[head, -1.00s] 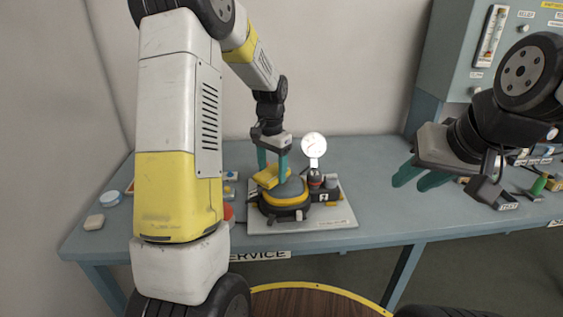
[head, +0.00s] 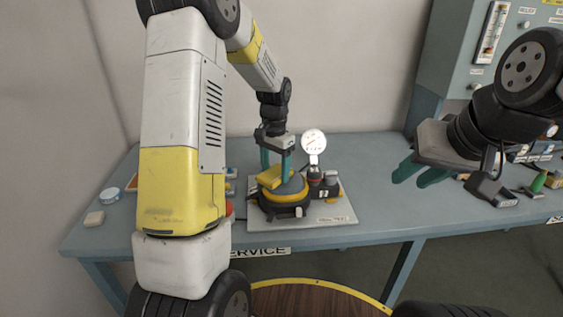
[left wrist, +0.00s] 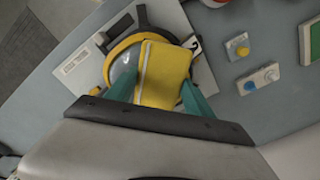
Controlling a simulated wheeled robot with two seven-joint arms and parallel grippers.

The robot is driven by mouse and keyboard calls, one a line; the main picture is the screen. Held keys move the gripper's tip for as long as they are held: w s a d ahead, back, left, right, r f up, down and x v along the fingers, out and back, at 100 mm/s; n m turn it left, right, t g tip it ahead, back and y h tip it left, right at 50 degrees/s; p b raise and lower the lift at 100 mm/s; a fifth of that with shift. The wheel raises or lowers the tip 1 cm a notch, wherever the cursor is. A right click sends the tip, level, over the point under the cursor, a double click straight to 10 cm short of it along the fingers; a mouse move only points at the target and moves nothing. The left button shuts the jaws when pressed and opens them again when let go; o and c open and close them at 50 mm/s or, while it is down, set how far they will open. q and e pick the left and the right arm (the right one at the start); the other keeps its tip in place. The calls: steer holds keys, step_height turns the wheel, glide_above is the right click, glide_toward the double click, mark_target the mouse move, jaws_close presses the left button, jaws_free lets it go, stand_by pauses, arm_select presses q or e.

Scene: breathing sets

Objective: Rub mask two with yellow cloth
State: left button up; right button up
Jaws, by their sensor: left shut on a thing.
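The mask (head: 286,197), dark with a yellow band and a grey dome, sits on a pale plate (head: 338,214) on the bench. In the left wrist view the mask (left wrist: 124,64) is partly covered by the cloth, and a tag reading 2 shows beside it. My left gripper (head: 275,172) is shut on the folded yellow cloth (head: 271,177), which lies against the top of the mask. The cloth also shows between the teal fingers in the left wrist view (left wrist: 164,75). My right gripper (head: 414,173) is over the right part of the bench with its teal fingers apart and nothing between them.
A blue-lidded tub (head: 110,195) and a pale block (head: 94,219) lie at the bench's left end. A grey panel cabinet (head: 455,70) stands at the back right. The bench between gauge and right gripper is clear.

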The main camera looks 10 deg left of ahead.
mark_target(298, 178)
arm_select(q)
steer(key=shift+w+d+r, duration=0.1)
steer(key=shift+w+d, duration=0.15)
steer(key=shift+d, duration=0.5)
steer(key=shift+w+d, duration=0.25)
steer(key=shift+d, duration=0.45)
steer(key=shift+w+d, duration=0.25)
steer(key=shift+d, duration=0.5)
steer(key=shift+w+d, duration=0.2)
steer(key=shift+d, duration=0.8)
steer(key=shift+c, duration=1.2)
steer(key=shift+d, duration=0.15)
steer(key=shift+s+a, duration=0.25)
steer(key=shift+a, duration=0.35)
steer(key=shift+s+a, duration=0.2)
steer(key=shift+a, duration=0.35)
steer(key=shift+s+a, duration=0.15)
steer(key=shift+a, duration=0.8)
steer(key=shift+s+a, duration=0.25)
steer(key=shift+a, duration=0.6)
steer(key=shift+s+a, duration=0.25)
steer(key=shift+a, duration=0.6)
